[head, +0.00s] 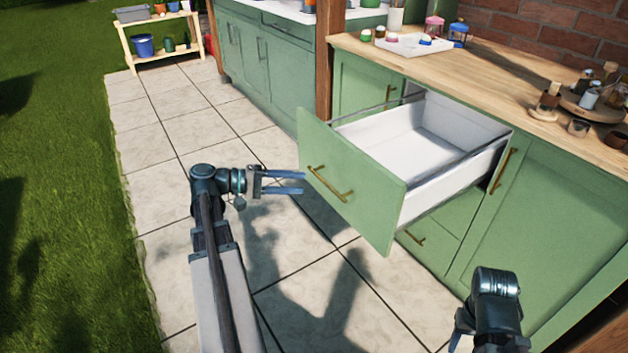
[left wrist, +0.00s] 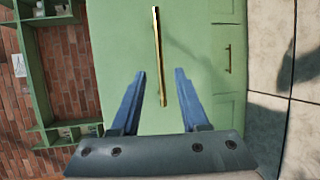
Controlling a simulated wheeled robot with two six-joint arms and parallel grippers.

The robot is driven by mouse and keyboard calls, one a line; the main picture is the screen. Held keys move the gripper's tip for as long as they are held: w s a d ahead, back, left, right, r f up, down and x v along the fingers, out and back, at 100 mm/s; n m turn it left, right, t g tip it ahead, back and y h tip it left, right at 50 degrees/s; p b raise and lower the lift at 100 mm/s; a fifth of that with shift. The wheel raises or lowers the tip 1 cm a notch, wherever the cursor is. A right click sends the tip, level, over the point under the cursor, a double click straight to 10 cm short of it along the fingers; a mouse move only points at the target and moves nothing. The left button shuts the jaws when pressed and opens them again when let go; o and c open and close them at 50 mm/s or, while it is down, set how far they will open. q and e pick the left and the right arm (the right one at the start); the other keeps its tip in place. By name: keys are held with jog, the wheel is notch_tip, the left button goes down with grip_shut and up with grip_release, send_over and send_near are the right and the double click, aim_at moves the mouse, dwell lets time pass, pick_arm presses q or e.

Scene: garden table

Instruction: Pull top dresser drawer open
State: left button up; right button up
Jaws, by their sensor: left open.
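The top drawer (head: 352,187) of the green dresser is pulled far out and looks empty, with a white inside. Its brass handle (head: 329,184) is on the green front, and the handle also shows in the left wrist view (left wrist: 159,55). My left gripper (head: 303,182) is open, just left of the drawer front, its fingers pointing at it. In the left wrist view its blue fingers (left wrist: 160,95) stand apart, with the handle between and beyond them and nothing held. My right arm (head: 492,310) shows at the lower right; its fingertips cannot be made out.
The wooden countertop (head: 475,75) holds a white tray (head: 405,45) and a round board with jars (head: 590,105). A wooden post (head: 325,60) stands behind the drawer. The stone paving (head: 150,145) left of the drawer is clear.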

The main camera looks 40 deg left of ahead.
pick_arm(q)
jog(key=v, duration=0.5)
jog(key=shift+p, duration=0.3)
